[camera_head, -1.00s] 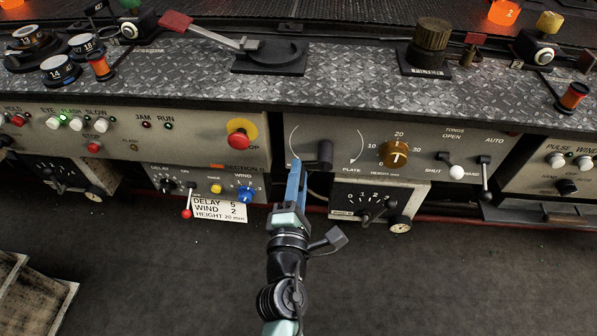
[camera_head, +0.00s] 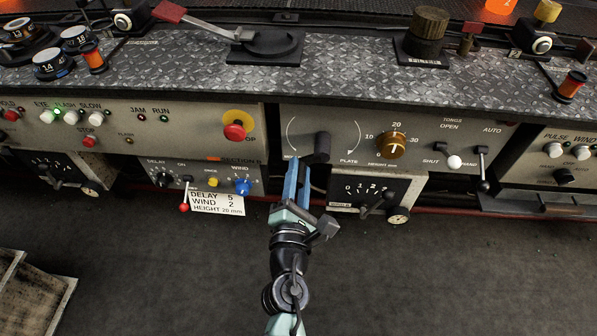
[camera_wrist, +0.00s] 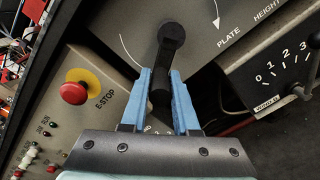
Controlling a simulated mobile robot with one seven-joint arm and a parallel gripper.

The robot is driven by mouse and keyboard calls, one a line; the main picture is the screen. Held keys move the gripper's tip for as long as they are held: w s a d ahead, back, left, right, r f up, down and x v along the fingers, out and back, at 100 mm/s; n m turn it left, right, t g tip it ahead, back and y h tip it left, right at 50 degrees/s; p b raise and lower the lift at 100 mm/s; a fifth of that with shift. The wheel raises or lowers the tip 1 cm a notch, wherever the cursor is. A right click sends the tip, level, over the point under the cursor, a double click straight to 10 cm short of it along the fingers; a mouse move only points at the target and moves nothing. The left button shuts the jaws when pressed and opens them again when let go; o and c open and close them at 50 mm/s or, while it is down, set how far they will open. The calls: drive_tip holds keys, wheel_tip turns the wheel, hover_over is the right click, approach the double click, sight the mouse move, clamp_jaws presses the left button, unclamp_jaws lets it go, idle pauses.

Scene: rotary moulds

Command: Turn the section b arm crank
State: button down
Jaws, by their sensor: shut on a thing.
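The black arm crank (camera_head: 322,147) is on the grey panel with the curved arrows and the word PLATE. In the wrist view the crank (camera_wrist: 170,36) shows its round hub at the top, with the arm and handle running down between my fingers. My gripper (camera_head: 298,168) comes up from below with its blue fingers at the crank. In the wrist view my gripper (camera_wrist: 161,86) is shut on the crank handle, one finger on each side. In the head view the fingers and panel edge partly hide the handle's end.
A red emergency-stop button (camera_head: 235,132) is left of the crank. A brass height knob (camera_head: 390,145) and a white-knobbed tongs lever (camera_head: 454,162) are to its right. A black wind dial box (camera_head: 372,190) hangs just below right. The floor in front is clear.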

drive_tip(key=shift+d+r, duration=0.1)
drive_tip(key=shift+r, duration=0.05)
drive_tip(key=c, duration=0.7)
unclamp_jaws()
drive_tip(key=shift+s+b, duration=1.4)
drive_tip(key=shift+s, duration=5.05)
